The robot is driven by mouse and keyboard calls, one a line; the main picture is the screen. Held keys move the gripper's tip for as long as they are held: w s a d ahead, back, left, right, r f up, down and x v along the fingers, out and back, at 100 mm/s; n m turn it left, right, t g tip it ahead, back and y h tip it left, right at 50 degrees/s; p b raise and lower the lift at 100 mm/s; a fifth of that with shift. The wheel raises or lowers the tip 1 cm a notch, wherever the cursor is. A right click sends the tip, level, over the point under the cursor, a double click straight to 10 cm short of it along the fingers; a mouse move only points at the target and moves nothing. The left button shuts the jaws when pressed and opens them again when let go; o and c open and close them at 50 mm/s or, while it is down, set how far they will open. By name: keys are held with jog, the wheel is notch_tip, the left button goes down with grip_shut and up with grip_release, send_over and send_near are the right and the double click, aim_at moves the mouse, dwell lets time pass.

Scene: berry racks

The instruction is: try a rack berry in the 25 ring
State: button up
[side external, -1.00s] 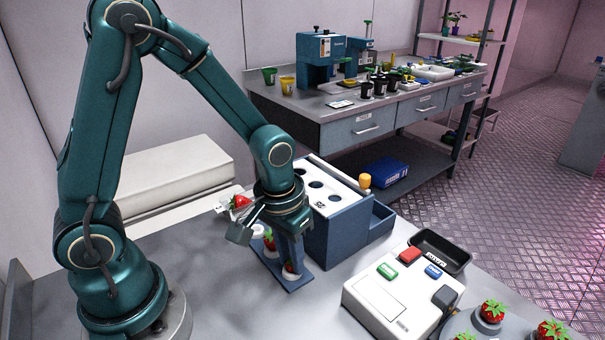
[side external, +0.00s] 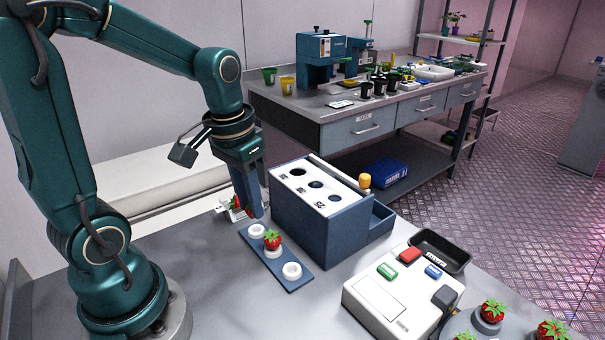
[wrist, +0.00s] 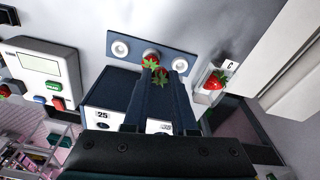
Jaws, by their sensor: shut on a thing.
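My gripper (side external: 253,208) is shut on a red berry with green leaves, above the table beside the far end of the blue rack (side external: 286,283). The held berry (wrist: 179,65) shows at the fingertips in the wrist view; in the side view the fingers mostly hide it. The rack has a berry (side external: 272,240) in its middle cup; the near cup (side external: 291,271) and far cup (side external: 256,231) are empty. The blue ring box (side external: 318,225) has several holes in its white top. The "25" label (wrist: 103,115) shows in the wrist view; the 25 ring (side external: 335,198) appears to be the nearest hole.
A small white tray marked C (wrist: 226,68) holds another berry (wrist: 213,82). A white button panel (side external: 395,300), a black bin (side external: 440,252) and more berries (side external: 493,311) lie to the right.

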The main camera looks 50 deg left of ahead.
jog(key=w+a+r+n, duration=0.2)
jog(key=w+r, duration=0.4)
jog(key=r, duration=0.2)
jog(key=w+d+m, duration=0.2)
jog(key=w+d, duration=0.4)
jog(key=d, duration=0.3)
jog(key=shift+w+a+f, duration=0.1)
jog(key=shift+w+f, duration=0.05)
jog(key=shift+f, duration=2.95)
jog(key=o, duration=0.7)
jog(key=shift+o, duration=0.2)
jog(key=shift+a, duration=0.1)
